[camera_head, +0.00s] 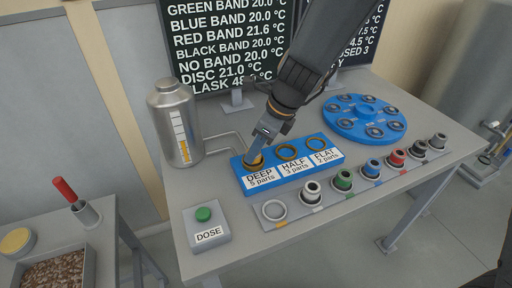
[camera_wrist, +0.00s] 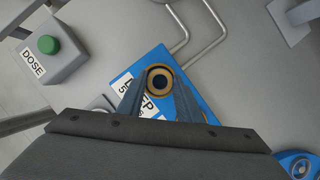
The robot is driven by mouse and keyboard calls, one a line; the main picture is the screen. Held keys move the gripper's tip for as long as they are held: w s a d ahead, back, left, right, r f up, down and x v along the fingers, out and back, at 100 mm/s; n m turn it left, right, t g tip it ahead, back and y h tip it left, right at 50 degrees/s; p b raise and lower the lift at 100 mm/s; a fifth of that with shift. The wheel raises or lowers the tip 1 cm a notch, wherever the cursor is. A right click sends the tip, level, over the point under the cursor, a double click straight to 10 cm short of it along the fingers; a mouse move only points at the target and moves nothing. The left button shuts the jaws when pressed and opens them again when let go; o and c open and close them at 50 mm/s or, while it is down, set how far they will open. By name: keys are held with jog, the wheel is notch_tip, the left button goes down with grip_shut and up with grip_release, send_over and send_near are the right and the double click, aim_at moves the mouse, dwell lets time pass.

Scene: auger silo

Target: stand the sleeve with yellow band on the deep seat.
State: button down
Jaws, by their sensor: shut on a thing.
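The blue seat block (camera_head: 290,180) has three seats labelled DEEP, HALF and FLAT. My gripper (camera_head: 259,146) is over the deep seat at the block's left end, pointing down. It is shut on the sleeve with yellow band (camera_head: 254,160), whose yellow shows just below the fingers.
A tray (camera_head: 325,204) in front holds several banded sleeves; its leftmost place, marked orange, is empty. A DOSE button box (camera_head: 207,228) stands front left, a metal flask (camera_head: 175,125) back left, and a blue round carousel (camera_head: 364,118) back right. Screens stand behind.

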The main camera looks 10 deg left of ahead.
jog(key=c, duration=1.3)
grip_release()
jog(key=shift+f, duration=0.1)
jog(key=shift+o, duration=0.2)
jog(key=v, duration=1.2)
jog(key=s+d+f+n+h, duration=0.1)
jog(key=s+d+f+n, duration=0.1)
jog(key=d+n, duration=0.5)
jog(key=s+d+f+n+h, duration=0.1)
jog(key=s+d+f+n, duration=0.2)
jog(key=d+n, duration=0.4)
jog(key=s+d+f+n+h, duration=0.2)
jog(key=d+f+n, duration=0.3)
jog(key=d, duration=0.4)
jog(key=shift+s+d+n, duration=0.15)
jog(key=shift+s+n, duration=0.45)
jog(key=shift+n, duration=0.3)
